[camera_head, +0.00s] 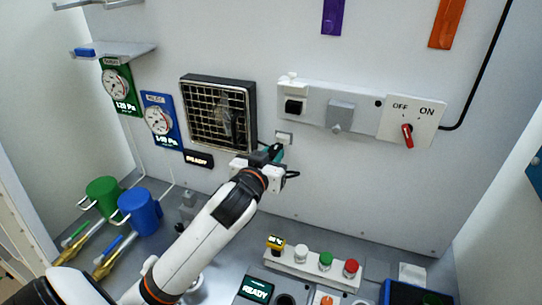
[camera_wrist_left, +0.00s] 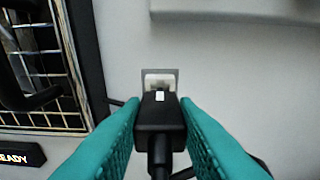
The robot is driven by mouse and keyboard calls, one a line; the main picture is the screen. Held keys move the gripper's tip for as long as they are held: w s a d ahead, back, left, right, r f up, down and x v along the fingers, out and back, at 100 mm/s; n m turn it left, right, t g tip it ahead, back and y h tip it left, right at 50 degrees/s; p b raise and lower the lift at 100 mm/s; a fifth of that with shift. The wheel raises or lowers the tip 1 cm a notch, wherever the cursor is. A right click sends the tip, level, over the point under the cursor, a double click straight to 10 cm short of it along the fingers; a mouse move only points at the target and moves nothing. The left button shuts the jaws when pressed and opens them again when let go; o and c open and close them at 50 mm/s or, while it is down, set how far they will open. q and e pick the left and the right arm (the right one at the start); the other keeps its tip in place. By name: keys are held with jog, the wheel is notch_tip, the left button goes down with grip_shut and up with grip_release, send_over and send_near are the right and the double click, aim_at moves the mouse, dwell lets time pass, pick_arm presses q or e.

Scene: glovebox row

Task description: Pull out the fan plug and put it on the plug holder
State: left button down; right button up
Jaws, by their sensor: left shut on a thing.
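The fan plug (camera_wrist_left: 160,122) is a black block with a thick black cord. My left gripper (camera_head: 268,155) is shut on it, with teal fingers on either side in the left wrist view (camera_wrist_left: 160,125). The plug points at a small grey-and-white wall fitting (camera_head: 284,138), which also shows just beyond it in the wrist view (camera_wrist_left: 160,77). I cannot tell whether they touch, or whether this fitting is the plug holder. The fan (camera_head: 218,115) sits behind a square grille left of the gripper. My right gripper is not in view.
Below is a button bar (camera_head: 313,267). Gauges (camera_head: 158,120) and blue (camera_head: 139,210) and green (camera_head: 102,194) cups are left.

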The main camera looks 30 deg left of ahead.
aim_at(271, 157)
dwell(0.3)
pick_arm(q)
jog(key=shift+r+p+x, duration=0.15)
jog(key=shift+p+x, duration=0.05)
jog(key=shift+x, duration=0.5)
jog(key=shift+r+p+x, duration=0.15)
jog(key=shift+p+x, duration=0.05)
jog(key=shift+x, duration=0.45)
jog(key=c, duration=1.1)
grip_release()
jog(key=shift+w+f, duration=0.1)
jog(key=shift+w, duration=0.1)
jog(key=shift+o, duration=0.2)
jog(key=shift+s, duration=0.1)
jog(key=b+v, duration=0.2)
jog(key=v, duration=0.6)
jog(key=shift+s, duration=0.1)
jog(key=p+v, duration=0.3)
jog(key=p, duration=0.2)
jog(key=shift+s+d+r+p, duration=0.1)
jog(key=shift+s+r+p, duration=0.1)
jog(key=shift+s+p, duration=0.15)
